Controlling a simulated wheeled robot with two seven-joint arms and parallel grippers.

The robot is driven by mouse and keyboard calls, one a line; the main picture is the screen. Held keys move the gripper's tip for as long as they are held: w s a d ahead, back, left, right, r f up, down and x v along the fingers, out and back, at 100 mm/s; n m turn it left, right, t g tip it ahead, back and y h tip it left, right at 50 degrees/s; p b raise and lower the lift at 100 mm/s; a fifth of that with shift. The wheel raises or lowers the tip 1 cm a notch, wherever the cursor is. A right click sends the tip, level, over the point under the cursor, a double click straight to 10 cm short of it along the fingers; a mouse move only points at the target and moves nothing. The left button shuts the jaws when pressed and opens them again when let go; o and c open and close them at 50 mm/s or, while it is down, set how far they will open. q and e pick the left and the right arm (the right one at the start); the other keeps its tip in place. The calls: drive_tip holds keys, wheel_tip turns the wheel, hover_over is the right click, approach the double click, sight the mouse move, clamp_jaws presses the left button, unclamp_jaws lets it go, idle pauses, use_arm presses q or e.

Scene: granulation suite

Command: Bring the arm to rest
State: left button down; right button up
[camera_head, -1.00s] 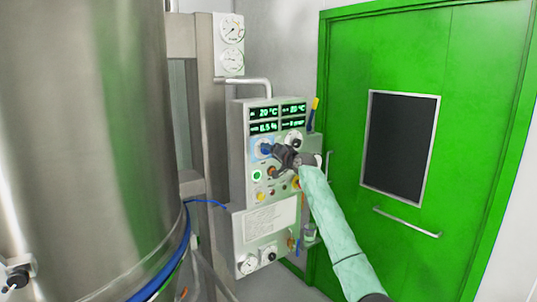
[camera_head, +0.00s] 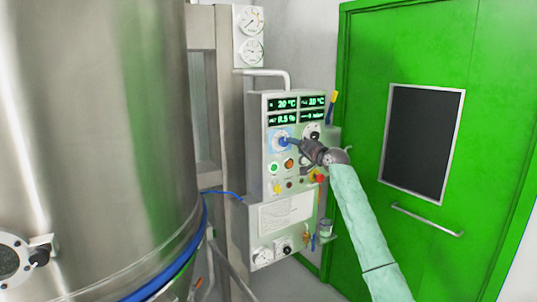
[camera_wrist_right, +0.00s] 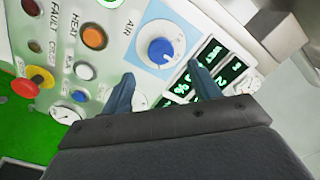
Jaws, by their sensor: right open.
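My right gripper (camera_head: 291,143) is in front of the control panel (camera_head: 258,180), close to the blue air knob (camera_head: 284,141). In the right wrist view the open gripper (camera_wrist_right: 160,85) has its two blue-grey fingers apart, with nothing between them. The blue air knob (camera_wrist_right: 160,50) on its blue-bordered plate lies beyond the fingertips, and a gap seems to show. My right arm, in a pale green sleeve, reaches up from the lower right. My left gripper is not in view.
A large steel vessel (camera_head: 100,120) fills the left. The panel has lit displays (camera_head: 283,104), several buttons and a red emergency stop (camera_wrist_right: 26,87). Gauges (camera_head: 251,35) are above it. A green door (camera_head: 420,60) with a dark window stands at the right. A small cup (camera_head: 326,228) hangs beside the panel.

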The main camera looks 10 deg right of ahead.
drive_tip(key=s+a+f+n+g, duration=0.1)
drive_tip(key=s+a+f+g, duration=0.15)
drive_tip(key=s+f, duration=0.55)
drive_tip(key=s+a+f+n+g+h, duration=0.1)
drive_tip(key=s+a+f, duration=0.3)
drive_tip(key=f, duration=0.8)
drive_tip(key=s+a+f+n+g, duration=0.2)
drive_tip(key=s+a+f, duration=0.25)
drive_tip(key=f, duration=0.55)
drive_tip(key=s+a+f+n+g+h, duration=0.1)
drive_tip(key=s+f, duration=0.6)
drive_tip(key=s, duration=0.3)
drive_tip(key=s+a+f+g+h, duration=0.1)
drive_tip(key=s+a+f+g, duration=0.1)
drive_tip(key=s+f, duration=0.6)
drive_tip(key=s+f+n+g+h, duration=0.1)
drive_tip(key=s+f+g+h, duration=0.1)
drive_tip(key=s, duration=1.6)
drive_tip(key=s+f+n+g+h, duration=0.1)
drive_tip(key=s+f+g, duration=0.2)
drive_tip(key=s, duration=1.6)
drive_tip(key=s+a+f+g, duration=0.1)
drive_tip(key=s+f, duration=0.1)
drive_tip(key=f, duration=1.8)
drive_tip(key=s+a+f+g, duration=0.1)
drive_tip(key=s+a+f, duration=0.1)
drive_tip(key=f, duration=1.8)
drive_tip(key=shift+s, duration=0.25)
drive_tip(key=shift+a+f, duration=0.1)
